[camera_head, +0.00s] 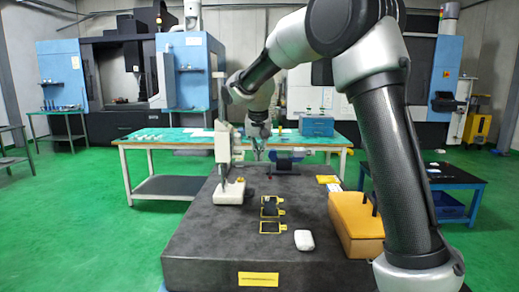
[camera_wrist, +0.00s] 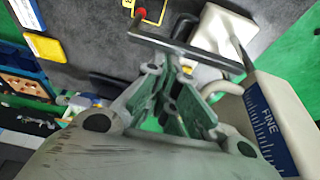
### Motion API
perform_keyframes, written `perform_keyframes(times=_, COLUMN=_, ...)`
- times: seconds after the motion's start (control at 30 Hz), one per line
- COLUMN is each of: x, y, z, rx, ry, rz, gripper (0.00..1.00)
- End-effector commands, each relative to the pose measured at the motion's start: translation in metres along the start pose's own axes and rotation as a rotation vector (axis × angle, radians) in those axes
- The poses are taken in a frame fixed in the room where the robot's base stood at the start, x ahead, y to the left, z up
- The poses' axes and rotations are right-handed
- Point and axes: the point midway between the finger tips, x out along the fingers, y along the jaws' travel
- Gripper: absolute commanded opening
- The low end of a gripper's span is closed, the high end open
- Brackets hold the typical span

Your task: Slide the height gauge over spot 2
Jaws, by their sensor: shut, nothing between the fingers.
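The height gauge (camera_head: 230,191) stands upright on the dark granite plate (camera_head: 205,245), at its left side, with a white base and a tall pale column. In the wrist view its white body with a blue FINE scale (camera_wrist: 268,125) is at the right, and its white base (camera_wrist: 222,35) is at the top. Yellow-framed spots (camera_head: 271,227) lie in a row right of the base; their numbers are too small to read. My gripper (camera_head: 259,153) is shut and empty, close beside the column. In the wrist view my gripper (camera_wrist: 172,85) is near a dark bar; contact is unclear.
A white rounded object (camera_head: 304,240) lies on the plate near the front spot. A yellow-orange box (camera_head: 352,225) stands at the plate's right edge. A green-topped bench (camera_head: 160,137) with a blue box (camera_head: 316,125) is behind. The plate's front left is clear.

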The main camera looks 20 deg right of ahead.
Motion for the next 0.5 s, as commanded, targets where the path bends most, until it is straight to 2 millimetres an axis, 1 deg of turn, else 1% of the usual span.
perform_keyframes(times=0.03, x=-0.004, y=0.0, z=0.012, rx=-0.002, ry=-0.002, rz=0.001, gripper=0.0)
perform_keyframes(times=0.2, x=-0.013, y=0.0, z=0.038, rx=-0.002, ry=-0.002, rz=0.001, gripper=0.0)
perform_keyframes(times=0.33, x=-0.017, y=0.0, z=0.05, rx=0.0, ry=-0.003, rz=0.001, gripper=0.0)
perform_keyframes(times=0.5, x=-0.018, y=0.0, z=0.054, rx=0.0, ry=-0.002, rz=0.001, gripper=0.0)
